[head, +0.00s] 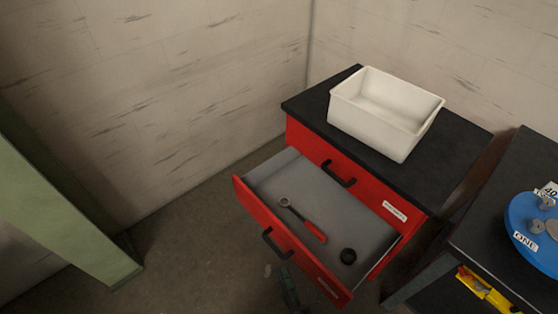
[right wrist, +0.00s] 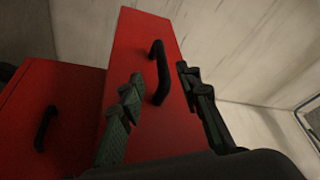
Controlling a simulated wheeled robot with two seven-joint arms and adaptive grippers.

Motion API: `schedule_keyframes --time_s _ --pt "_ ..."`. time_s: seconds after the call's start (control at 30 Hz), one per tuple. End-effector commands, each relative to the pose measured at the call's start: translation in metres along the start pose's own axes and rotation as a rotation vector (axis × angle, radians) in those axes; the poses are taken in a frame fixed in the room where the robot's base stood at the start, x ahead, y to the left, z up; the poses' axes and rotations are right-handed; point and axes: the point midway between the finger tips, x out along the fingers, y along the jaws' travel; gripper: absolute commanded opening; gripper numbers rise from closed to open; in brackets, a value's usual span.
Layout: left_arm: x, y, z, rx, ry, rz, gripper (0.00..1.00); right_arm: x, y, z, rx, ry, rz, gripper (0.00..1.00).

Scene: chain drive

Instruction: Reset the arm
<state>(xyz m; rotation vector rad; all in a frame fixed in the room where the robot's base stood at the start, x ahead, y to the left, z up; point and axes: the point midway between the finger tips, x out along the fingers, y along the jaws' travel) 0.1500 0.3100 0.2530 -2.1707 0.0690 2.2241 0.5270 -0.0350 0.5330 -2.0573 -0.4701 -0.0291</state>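My right gripper (head: 288,288) shows at the bottom edge of the head view, just in front of the open red drawer (head: 262,222). In the right wrist view, its two green and black fingers (right wrist: 158,76) are spread apart with nothing held. The drawer's black handle (right wrist: 161,72) shows between them and beyond; it also shows in the head view (head: 275,243). I see no contact with the handle, though the exact gap is hard to tell. My left gripper is not in view.
A white bin (head: 388,105) stands on the black cabinet top (head: 310,104). A table with a blue round tray (head: 520,215) stands at right. A green post (head: 60,215) is at left.

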Motion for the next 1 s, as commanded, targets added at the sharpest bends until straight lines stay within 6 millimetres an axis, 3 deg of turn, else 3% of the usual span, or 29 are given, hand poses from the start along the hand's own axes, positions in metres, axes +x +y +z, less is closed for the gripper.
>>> schedule_keyframes --time_s 0.2,0.27,0.37,0.47,0.57,0.7,0.83,1.0 --pt "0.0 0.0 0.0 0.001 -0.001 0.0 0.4 -0.004 0.008 0.003 -0.019 -0.025 0.025 0.32" --pt "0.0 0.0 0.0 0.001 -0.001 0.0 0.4 -0.011 0.02 0.009 -0.05 -0.067 0.065 0.32" --pt "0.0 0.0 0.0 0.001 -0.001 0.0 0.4 -0.035 0.057 0.022 -0.138 -0.19 0.177 0.32" --pt "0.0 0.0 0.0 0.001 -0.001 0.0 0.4 -0.08 0.107 0.036 -0.249 -0.366 0.33 0.32" --pt "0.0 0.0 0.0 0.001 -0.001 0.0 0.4 -0.137 0.152 0.043 -0.347 -0.551 0.477 0.32" --pt "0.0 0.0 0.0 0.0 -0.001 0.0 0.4 -0.228 0.199 0.04 -0.445 -0.802 0.664 0.32" --pt "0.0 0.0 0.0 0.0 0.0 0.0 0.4 -0.31 0.224 0.028 -0.498 -1.011 0.808 0.32" --pt "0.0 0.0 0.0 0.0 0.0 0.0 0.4 -0.388 0.233 0.01 -0.522 -1.203 0.933 0.32"
